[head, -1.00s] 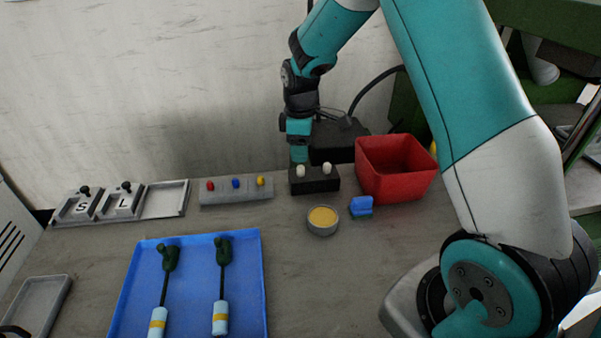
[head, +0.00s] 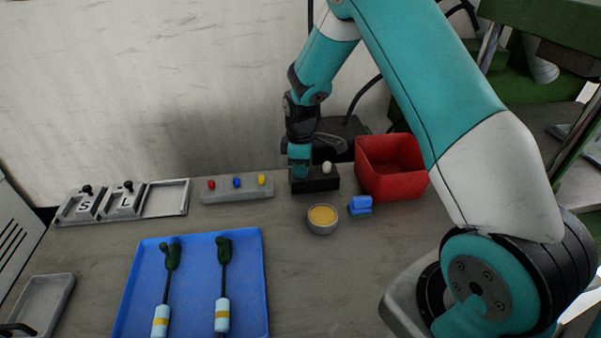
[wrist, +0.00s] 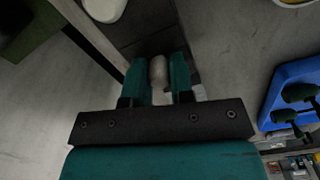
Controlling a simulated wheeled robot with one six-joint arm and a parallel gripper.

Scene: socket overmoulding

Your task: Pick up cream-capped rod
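A black block (head: 318,185) stands at the back of the table and holds two cream-capped rods. The right cream-capped rod (head: 327,168) stands upright and uncovered in the head view. The left one is hidden there behind my gripper (head: 299,168), which points down over the block's left end. In the wrist view, this left cream-capped rod (wrist: 158,72) is between the two teal fingers of my gripper (wrist: 160,78). The fingers look open, one on each side of the cap, with a narrow gap at the right.
A red bin (head: 390,168) stands right of the block. A round bowl with yellow contents (head: 322,218) and a blue piece (head: 360,205) are in front. A grey holder with coloured caps (head: 237,191) is at left. A blue tray (head: 255,285) lies nearer me.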

